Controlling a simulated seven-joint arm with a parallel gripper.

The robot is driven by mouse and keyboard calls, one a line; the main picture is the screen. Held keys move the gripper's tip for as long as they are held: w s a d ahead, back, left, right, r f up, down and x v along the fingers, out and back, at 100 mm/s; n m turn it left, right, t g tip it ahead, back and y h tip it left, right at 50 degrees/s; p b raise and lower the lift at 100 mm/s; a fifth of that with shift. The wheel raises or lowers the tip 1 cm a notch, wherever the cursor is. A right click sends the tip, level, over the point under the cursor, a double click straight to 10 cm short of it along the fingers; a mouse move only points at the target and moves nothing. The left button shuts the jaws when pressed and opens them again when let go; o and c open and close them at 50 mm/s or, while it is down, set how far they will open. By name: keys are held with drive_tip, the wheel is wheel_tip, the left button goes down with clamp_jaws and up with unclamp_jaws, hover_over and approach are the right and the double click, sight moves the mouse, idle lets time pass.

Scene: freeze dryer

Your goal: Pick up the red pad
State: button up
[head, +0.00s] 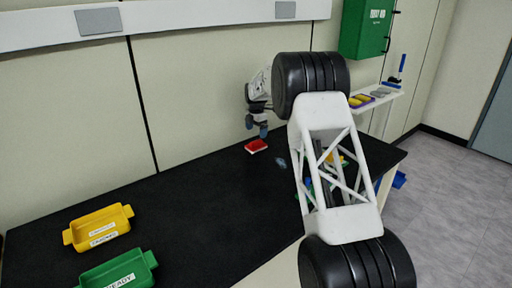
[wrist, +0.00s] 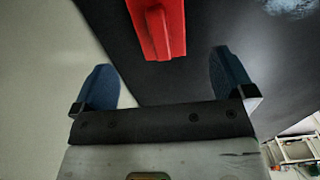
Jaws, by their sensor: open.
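The red pad (head: 256,146) lies on the black bench top (head: 190,200), near its back edge by the wall. In the wrist view the red pad (wrist: 158,28) is at the top middle, with a raised ridge along it, and its far end is cut off by the frame. My gripper (head: 257,131) is above and just beside the pad in the head view. In the wrist view my gripper (wrist: 165,85) is open, its two blue fingertips spread wide. The pad is ahead of the gap between them, and nothing is held.
A yellow tray (head: 100,228) and a green tray (head: 120,272) stand at the front left of the bench. A green first-aid box (head: 367,28) hangs on the wall. A side shelf (head: 375,104) holds small items. My arm hides part of the bench's right side.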

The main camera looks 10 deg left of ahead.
sight(256, 141)
drive_tip(key=shift+f, duration=1.3)
drive_tip(key=shift+f, duration=2.65)
drive_tip(key=c, duration=1)
drive_tip(key=shift+r, duration=0.15)
